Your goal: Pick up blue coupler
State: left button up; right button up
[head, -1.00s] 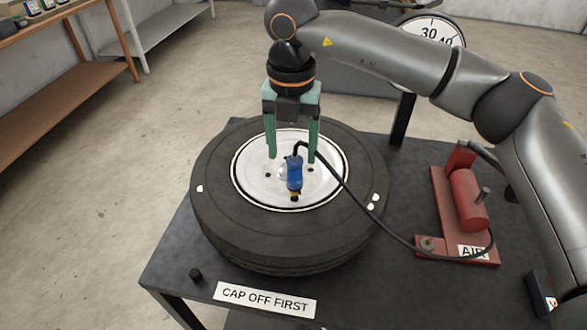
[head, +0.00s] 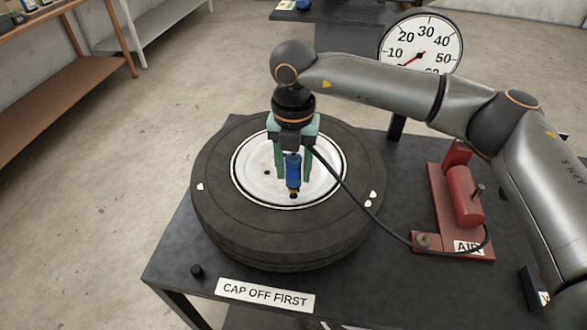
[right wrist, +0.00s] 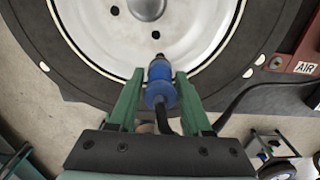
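The blue coupler (head: 293,172) stands roughly upright over the white rim of the wheel, its brass-coloured lower end near the rim. A black hose runs from its top to the right. My right gripper (head: 293,178) points down from above, its green fingers on either side of the coupler. In the right wrist view the coupler (right wrist: 159,85) lies between the fingertips (right wrist: 159,75), with narrow gaps at the tips, so the fingers look open. Whether its wider part touches a finger is unclear. My left gripper is not in view.
The black tyre (head: 230,233) lies flat on a dark table (head: 390,290). A red air unit (head: 464,205) stands at the right, joined to the hose. A small black cap (head: 196,271) and a "CAP OFF FIRST" sign (head: 265,294) are at the front. A round gauge (head: 421,47) stands behind.

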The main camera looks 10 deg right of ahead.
grip_shut()
jog(key=shift+r, duration=0.1)
dwell(0.4)
jog(key=shift+r, duration=0.55)
jog(key=s+a+r+b, duration=0.1)
jog(key=s+r+b, duration=0.1)
jog(key=s+r, duration=1.2)
jog(key=shift+r, duration=0.4)
jog(key=shift+a, duration=0.1)
